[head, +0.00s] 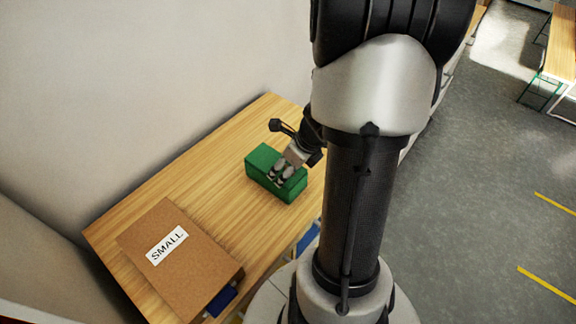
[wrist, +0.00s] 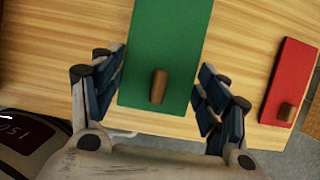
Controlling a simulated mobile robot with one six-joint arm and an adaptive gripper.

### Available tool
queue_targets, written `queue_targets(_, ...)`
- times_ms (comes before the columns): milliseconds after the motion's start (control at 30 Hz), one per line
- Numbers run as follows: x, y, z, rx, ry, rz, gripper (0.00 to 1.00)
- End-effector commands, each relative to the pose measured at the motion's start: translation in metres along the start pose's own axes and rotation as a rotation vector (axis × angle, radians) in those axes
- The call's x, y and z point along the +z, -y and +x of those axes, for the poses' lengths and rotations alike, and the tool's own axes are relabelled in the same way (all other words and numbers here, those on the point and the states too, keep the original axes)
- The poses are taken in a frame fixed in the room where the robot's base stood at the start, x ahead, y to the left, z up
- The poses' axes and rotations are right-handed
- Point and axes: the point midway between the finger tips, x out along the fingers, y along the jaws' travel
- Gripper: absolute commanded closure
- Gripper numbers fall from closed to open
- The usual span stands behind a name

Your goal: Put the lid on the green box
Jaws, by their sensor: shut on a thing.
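The green lid (wrist: 165,40) fills the middle of the wrist view, a flat green panel with a brown wooden knob. My gripper (wrist: 160,78) has a finger along each long side of it and is shut on it, with the knob between the fingers. In the head view, the green box (head: 262,180) sits on the wooden table, with my gripper (head: 282,173) at its top. I cannot make out a seam between lid and box, so how the lid sits on it is unclear.
A red panel with a knob (wrist: 287,80) lies to the right in the wrist view. A brown box marked SMALL (head: 178,262) stands at the table's near left end. The wooden table (head: 205,190) is bare between the boxes. A wall runs behind it.

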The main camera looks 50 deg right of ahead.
Motion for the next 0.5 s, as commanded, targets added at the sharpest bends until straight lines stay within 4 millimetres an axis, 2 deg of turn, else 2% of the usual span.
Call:
queue_targets(400, -0.0014, -0.0001, 0.0033, 0.0, 0.0, 0.001, 0.54)
queue_targets(433, -0.0014, -0.0001, 0.0033, 0.0, 0.0, 0.001, 0.3)
queue_targets(500, -0.0014, -0.0001, 0.0033, 0.0, 0.0, 0.0, 0.26)
